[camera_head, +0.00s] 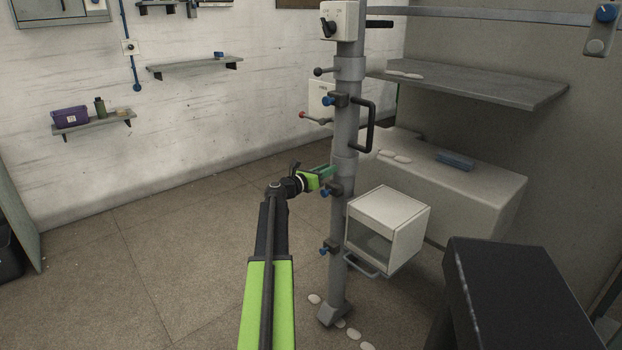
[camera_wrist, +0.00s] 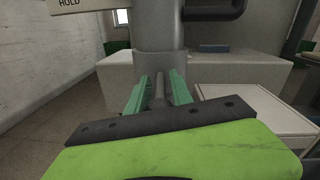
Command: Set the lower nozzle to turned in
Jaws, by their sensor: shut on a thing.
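A grey upright column (camera_head: 344,215) stands right of my arm, with a collar (camera_head: 345,167) at mid-height. My gripper (camera_head: 326,173) reaches this collar from the left. In the wrist view, the green fingers of my gripper (camera_wrist: 160,82) lie on both sides of a short grey rod (camera_wrist: 159,92) that sticks out in front of the collar (camera_wrist: 158,65). The gripper is shut on this rod, which appears to be the lower nozzle. In the head view the fingers hide it, and I cannot tell which way it is turned.
A black handle (camera_head: 369,125) and a red-tipped lever (camera_head: 314,118) are above. A white box (camera_head: 388,228) juts out right. Floor to the left is clear.

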